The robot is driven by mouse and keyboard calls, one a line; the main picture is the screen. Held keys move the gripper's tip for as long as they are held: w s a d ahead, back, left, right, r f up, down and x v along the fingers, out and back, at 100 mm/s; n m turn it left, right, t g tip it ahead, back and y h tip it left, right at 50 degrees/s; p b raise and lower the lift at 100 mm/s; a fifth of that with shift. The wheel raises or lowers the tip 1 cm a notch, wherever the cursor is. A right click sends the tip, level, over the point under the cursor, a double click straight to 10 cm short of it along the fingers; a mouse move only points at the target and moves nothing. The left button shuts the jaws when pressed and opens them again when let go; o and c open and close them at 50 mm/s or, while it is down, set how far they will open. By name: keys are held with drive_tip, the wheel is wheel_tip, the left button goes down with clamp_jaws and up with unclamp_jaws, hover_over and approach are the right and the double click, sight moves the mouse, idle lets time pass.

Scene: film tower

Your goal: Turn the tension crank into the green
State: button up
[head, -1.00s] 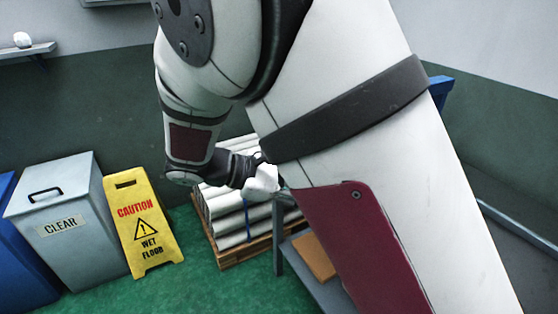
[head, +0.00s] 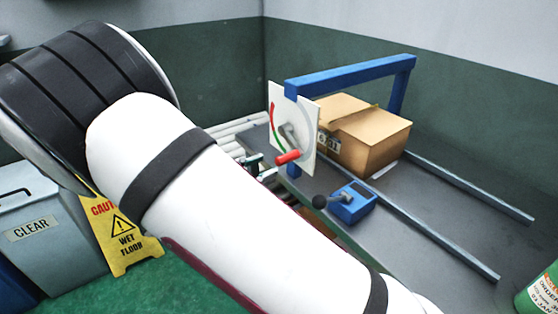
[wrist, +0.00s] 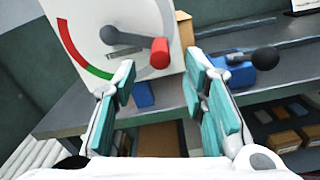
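The tension crank has a grey arm (wrist: 130,39) on a white dial plate (wrist: 88,22), with a red handle (wrist: 159,53) at its end. In the wrist view the arm runs right from the hub; a red arc lies on the plate's left and a green arc (wrist: 97,73) at its lower edge. The red handle also shows in the head view (head: 288,157), at the plate's lower part. My gripper (wrist: 163,78) is open, its teal-padded fingers apart, with nothing between them. The handle appears beyond the fingertips, above the gap. In the head view my arm hides most of the gripper.
The plate hangs from a blue frame (head: 350,72) above a grey bench (head: 445,215). A cardboard box (head: 365,135) stands behind it. A blue block with a black-knobbed lever (head: 350,205) sits on the bench. White rolls, a yellow floor sign (head: 122,240) and bins stand left.

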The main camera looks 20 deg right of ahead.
sight(277, 162)
drive_tip(key=x, duration=0.5)
drive_tip(key=shift+w+d, duration=0.15)
drive_tip(key=shift+d, duration=0.2)
drive_tip(key=shift+c, duration=0.4)
clamp_jaws()
